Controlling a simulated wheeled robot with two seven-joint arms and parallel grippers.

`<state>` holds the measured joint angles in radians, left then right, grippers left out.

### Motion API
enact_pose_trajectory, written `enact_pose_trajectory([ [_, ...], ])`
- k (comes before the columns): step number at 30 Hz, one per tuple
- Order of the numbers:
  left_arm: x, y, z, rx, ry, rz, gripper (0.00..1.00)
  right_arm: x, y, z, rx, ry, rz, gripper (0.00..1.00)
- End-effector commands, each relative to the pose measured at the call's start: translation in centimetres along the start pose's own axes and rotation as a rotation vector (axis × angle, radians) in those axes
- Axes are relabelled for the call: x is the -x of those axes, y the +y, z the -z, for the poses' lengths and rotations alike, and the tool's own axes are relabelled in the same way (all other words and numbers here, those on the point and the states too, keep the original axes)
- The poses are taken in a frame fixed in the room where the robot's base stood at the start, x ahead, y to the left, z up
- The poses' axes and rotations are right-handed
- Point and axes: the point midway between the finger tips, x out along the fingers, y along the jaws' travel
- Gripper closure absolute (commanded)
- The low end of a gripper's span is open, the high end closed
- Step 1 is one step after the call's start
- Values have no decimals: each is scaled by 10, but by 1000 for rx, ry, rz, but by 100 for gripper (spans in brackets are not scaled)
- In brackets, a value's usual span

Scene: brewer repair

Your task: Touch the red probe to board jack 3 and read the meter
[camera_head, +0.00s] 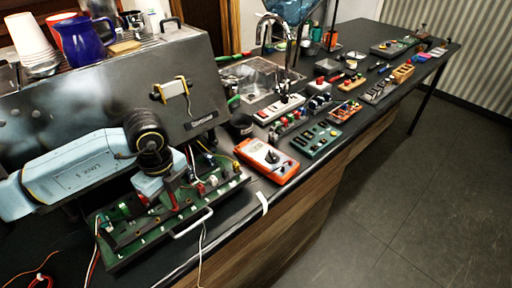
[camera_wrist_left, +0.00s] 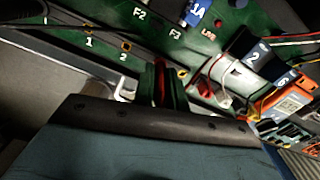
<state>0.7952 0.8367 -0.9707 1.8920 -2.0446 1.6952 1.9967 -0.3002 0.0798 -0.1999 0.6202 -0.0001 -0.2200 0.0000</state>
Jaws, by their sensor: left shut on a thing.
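The green board (camera_head: 128,238) lies on the dark counter at the lower left, and it also fills the top of the left wrist view (camera_wrist_left: 105,12). In that view jacks labelled 1 and 2 (camera_wrist_left: 127,46) form a row, with another gold jack (camera_wrist_left: 183,73) beside the fingers. Its label is hidden. My left gripper (camera_head: 168,196) is low over the board, shut on the red probe (camera_wrist_left: 160,70). The probe's tip is hard to see, so I cannot tell whether it touches a jack. The orange meter (camera_head: 267,159) lies right of the board. Its reading is too small to tell.
Loose wires and a metal handle (camera_head: 193,223) are at the board's near edge. A grey brewer (camera_head: 95,88) stands behind, with cups on top. A green module (camera_head: 315,140) and several other parts crowd the counter to the right.

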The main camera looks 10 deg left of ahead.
Motion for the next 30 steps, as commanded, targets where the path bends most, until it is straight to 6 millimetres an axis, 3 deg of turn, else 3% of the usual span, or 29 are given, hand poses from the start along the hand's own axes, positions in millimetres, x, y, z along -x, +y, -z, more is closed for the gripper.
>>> enact_pose_trajectory([
  [21,45,0,0,0,0,2,100,33,0,3,0,0,0,61],
  [30,48,0,0,0,0,1,100,36,1,3,0,0,0,61],
])
